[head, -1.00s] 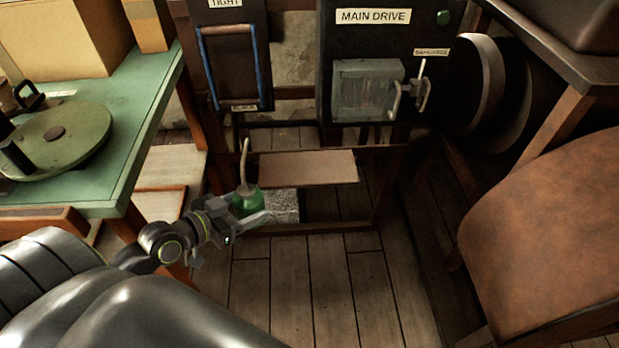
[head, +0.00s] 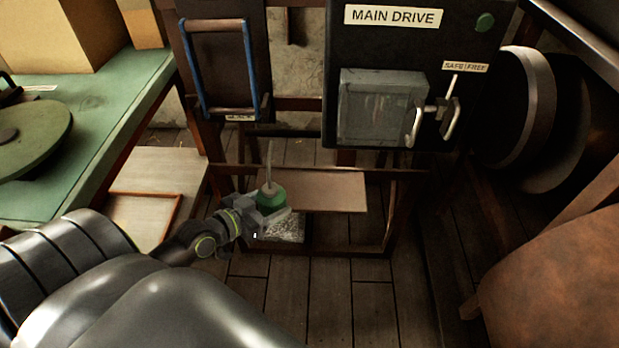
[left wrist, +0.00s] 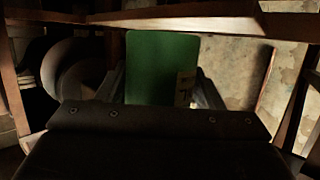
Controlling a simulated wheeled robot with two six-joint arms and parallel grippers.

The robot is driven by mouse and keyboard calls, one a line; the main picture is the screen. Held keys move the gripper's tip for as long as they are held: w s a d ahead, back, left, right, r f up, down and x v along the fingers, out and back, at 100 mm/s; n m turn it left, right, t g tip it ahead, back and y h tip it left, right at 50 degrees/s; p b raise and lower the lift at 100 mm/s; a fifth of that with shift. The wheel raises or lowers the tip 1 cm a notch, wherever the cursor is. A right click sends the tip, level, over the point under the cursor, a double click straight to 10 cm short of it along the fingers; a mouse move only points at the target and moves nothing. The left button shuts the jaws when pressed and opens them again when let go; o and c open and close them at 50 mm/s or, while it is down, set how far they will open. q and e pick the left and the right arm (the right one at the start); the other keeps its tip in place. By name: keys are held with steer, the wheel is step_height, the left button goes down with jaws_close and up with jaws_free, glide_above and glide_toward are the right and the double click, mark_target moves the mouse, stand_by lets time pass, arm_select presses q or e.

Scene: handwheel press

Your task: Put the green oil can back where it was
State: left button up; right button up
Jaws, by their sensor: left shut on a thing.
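The green oil can (head: 270,197) has a long thin pale spout pointing up. It is upright in the jaws of my left gripper (head: 272,212), in front of the left part of a low wooden shelf (head: 325,190). In the left wrist view the can (left wrist: 160,68) fills the space between the two fingers (left wrist: 160,92), with a small pale label at its lower right. I cannot tell whether the can's base touches the shelf. My right gripper is not in view.
A black MAIN DRIVE box (head: 400,65) with a lever hangs above the shelf. A blue-edged frame (head: 222,70) is to its left. A grey speckled block (head: 282,230) sits below the shelf. A green table (head: 110,95) is at left, a brown chair (head: 560,285) at right.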

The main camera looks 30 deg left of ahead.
arm_select(q)
steer(key=w, duration=0.2)
steer(key=w+d, duration=0.1)
steer(key=w, duration=0.4)
steer(key=shift+w+d, duration=0.1)
steer(key=shift+d, duration=0.15)
steer(key=shift+w+d, duration=0.15)
steer(key=shift+w, duration=0.85)
steer(key=w, duration=0.3)
steer(key=shift+d+r, duration=0.1)
steer(key=shift+d, duration=0.2)
steer(key=shift+f+b, duration=0.3)
steer(key=shift+f, duration=0.55)
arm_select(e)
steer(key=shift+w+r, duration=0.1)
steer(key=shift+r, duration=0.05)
